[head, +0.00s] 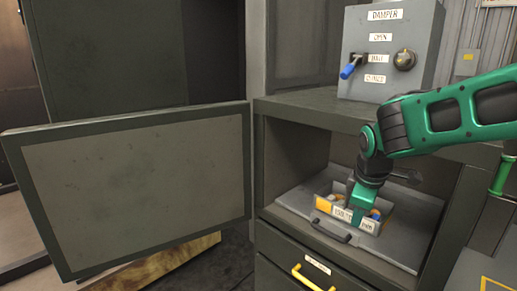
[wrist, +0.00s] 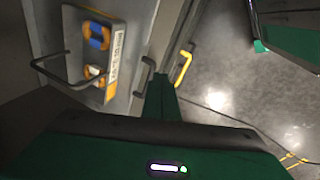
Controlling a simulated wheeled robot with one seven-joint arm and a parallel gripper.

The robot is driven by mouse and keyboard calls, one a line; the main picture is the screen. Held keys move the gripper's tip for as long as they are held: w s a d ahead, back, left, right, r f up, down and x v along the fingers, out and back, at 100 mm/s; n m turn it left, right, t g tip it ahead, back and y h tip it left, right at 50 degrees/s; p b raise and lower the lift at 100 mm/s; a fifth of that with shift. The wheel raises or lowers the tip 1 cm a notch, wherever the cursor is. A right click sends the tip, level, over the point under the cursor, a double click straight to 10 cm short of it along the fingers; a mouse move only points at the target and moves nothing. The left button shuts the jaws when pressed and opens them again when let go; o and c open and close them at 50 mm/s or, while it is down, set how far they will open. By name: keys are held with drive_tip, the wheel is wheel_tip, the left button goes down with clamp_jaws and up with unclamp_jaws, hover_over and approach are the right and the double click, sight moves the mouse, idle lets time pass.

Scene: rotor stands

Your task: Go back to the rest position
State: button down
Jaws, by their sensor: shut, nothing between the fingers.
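My green arm reaches in from the right in the head view. My gripper (head: 357,218) points down at the front of the cabinet compartment, in front of or just over a labelled grey bin (head: 338,214). Whether it touches the bin is unclear. In the wrist view the green fingers (wrist: 160,82) are together with nothing held. The bin (wrist: 120,45) shows at the upper left there, with orange and blue parts in it and a wire handle (wrist: 62,78) beside it.
The bin stands on a grey tray (head: 400,250) with a black handle (head: 331,230). Below is a drawer with a yellow handle (head: 310,278). The cabinet door (head: 130,180) stands wide open at left. A damper box (head: 385,45) with a blue lever sits on top. Floor shows right in the wrist view.

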drive_tip(key=s+d+f+m+g, duration=0.1)
drive_tip(key=s+d+m, duration=0.4)
drive_tip(key=s, duration=0.4)
drive_tip(key=s+d+f+m+g, duration=0.1)
drive_tip(key=s+d+m, duration=0.4)
drive_tip(key=s, duration=0.4)
drive_tip(key=s+d+m+g+y, duration=0.1)
drive_tip(key=s+d+m, duration=0.3)
drive_tip(key=s+m, duration=0.3)
drive_tip(key=s, duration=0.3)
drive_tip(key=shift+d+f+m+g, duration=0.3)
drive_tip(key=shift+d+f, duration=0.1)
drive_tip(key=shift+w+f, duration=0.25)
drive_tip(key=shift+w, duration=0.4)
